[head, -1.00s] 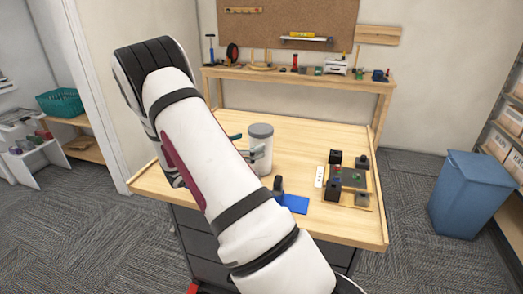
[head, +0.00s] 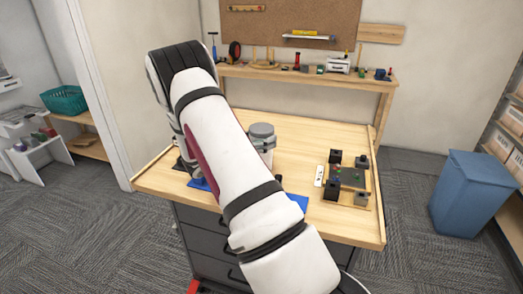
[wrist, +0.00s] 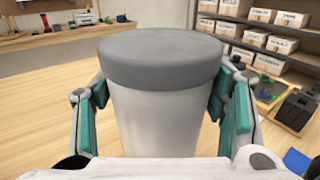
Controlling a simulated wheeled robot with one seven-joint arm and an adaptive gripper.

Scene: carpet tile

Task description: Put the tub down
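The tub is a pale grey-white cylinder with a darker grey lid (head: 262,131), upright above the wooden worktop (head: 291,152) in the head view. It fills the middle of the wrist view (wrist: 160,118). My gripper (wrist: 160,92) has its teal-padded fingers on both sides of the tub, close against its wall below the lid, and appears shut on it. In the head view my arm hides most of the gripper and the tub's left side. The tub's base is hidden, so I cannot tell whether it touches the worktop.
A board with black blocks (head: 347,176) and a white strip (head: 319,176) lie right of the tub. A blue flat piece (head: 298,202) lies near the front, partly behind my arm. A tool shelf (head: 300,76) runs along the back. Bare worktop lies between tub and board.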

